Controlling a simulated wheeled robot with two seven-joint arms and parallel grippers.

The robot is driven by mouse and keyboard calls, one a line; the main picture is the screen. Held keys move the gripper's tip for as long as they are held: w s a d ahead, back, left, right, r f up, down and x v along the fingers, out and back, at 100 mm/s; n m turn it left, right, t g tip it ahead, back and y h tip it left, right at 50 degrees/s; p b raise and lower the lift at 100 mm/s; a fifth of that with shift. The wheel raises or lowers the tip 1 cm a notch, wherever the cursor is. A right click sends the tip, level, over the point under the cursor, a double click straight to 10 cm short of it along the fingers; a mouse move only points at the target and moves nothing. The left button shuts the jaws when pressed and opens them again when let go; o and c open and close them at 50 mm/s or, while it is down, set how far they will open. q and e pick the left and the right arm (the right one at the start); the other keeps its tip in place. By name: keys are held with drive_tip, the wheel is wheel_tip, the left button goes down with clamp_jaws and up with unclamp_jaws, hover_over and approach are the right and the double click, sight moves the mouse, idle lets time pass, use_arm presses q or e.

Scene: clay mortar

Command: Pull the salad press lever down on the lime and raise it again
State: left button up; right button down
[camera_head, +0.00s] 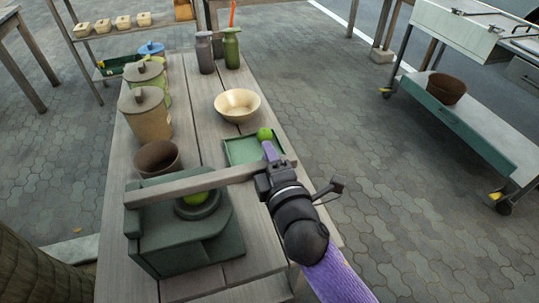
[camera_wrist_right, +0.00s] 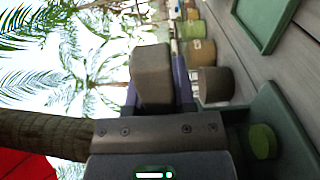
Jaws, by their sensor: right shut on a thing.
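The salad press (camera_head: 180,245) is a dark green block near the front of the table. Its grey-brown lever (camera_head: 190,184) runs across the top, from the left side out past the right edge, and looks about level. A green lime (camera_head: 199,198) sits in the round cup of the press, partly hidden by the lever; it also shows in the right wrist view (camera_wrist_right: 262,141). My right gripper (camera_head: 274,160), with purple fingers, is shut on the lever's free end, seen between the fingers in the wrist view (camera_wrist_right: 152,75). I cannot tell whether the lever touches the lime. My left gripper is not in view.
A green tray (camera_head: 240,153) with another lime (camera_head: 265,134) lies just beyond the lever. A brown pot (camera_head: 158,158), lidded jars (camera_head: 146,115), a pale bowl (camera_head: 237,105) and bottles (camera_head: 231,48) stand further back. Open paving lies right of the table.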

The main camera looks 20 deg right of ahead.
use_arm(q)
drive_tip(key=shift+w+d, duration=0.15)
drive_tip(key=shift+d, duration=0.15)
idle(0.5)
